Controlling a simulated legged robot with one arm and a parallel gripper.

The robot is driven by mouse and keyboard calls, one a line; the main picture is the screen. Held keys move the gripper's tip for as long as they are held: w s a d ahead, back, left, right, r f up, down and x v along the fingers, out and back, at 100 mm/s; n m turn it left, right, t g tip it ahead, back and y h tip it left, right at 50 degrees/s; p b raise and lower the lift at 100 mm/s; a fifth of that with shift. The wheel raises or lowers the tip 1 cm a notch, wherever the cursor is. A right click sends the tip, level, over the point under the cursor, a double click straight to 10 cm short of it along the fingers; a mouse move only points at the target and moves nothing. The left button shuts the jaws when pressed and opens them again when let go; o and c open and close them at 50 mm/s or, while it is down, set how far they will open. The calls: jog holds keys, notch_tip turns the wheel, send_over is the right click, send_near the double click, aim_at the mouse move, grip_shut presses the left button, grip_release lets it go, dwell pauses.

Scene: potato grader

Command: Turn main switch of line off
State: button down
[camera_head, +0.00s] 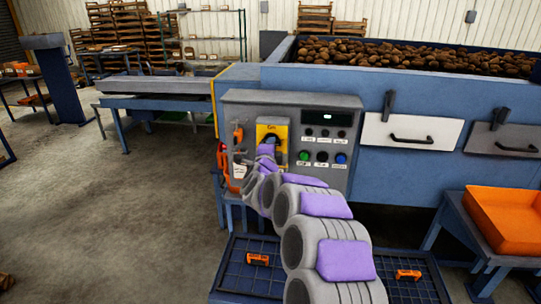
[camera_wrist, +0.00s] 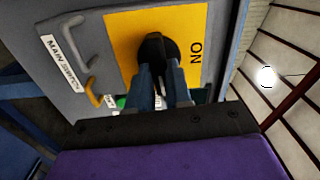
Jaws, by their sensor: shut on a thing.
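The main switch is a black rotary knob (camera_wrist: 155,47) on a yellow plate (camera_wrist: 120,33) with the word ON beside it. A label reading MAIN SWITCH (camera_wrist: 61,62) is on the grey panel to the left in the wrist view. In the head view the yellow plate (camera_head: 283,131) is at the upper left of the grey control box (camera_head: 340,100). My gripper (camera_wrist: 161,75) is shut on the knob, with one blue-grey finger on each side of it. In the head view my arm hides much of the knob and the fingers. The knob's exact angle is hard to tell.
Green, black and blue buttons (camera_head: 322,156) are right of the switch, below a dark display (camera_head: 327,117). Orange-handled items (camera_head: 222,155) hang on the box's left side. A potato-filled hopper (camera_head: 400,54) stands behind. An orange tray (camera_head: 510,215) is at right. Open floor lies left.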

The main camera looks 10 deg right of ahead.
jog(key=shift+f+m+b, duration=0.3)
jog(key=shift+m+b, duration=0.25)
jog(key=shift+m, duration=0.05)
jog(key=c, duration=1)
grip_release()
jog(key=shift+r, duration=0.15)
jog(key=shift+c, duration=0.2)
jog(key=shift+s, duration=0.1)
jog(key=p+v, duration=0.2)
jog(key=v, duration=1.5)
jog(key=shift+a, duration=0.1)
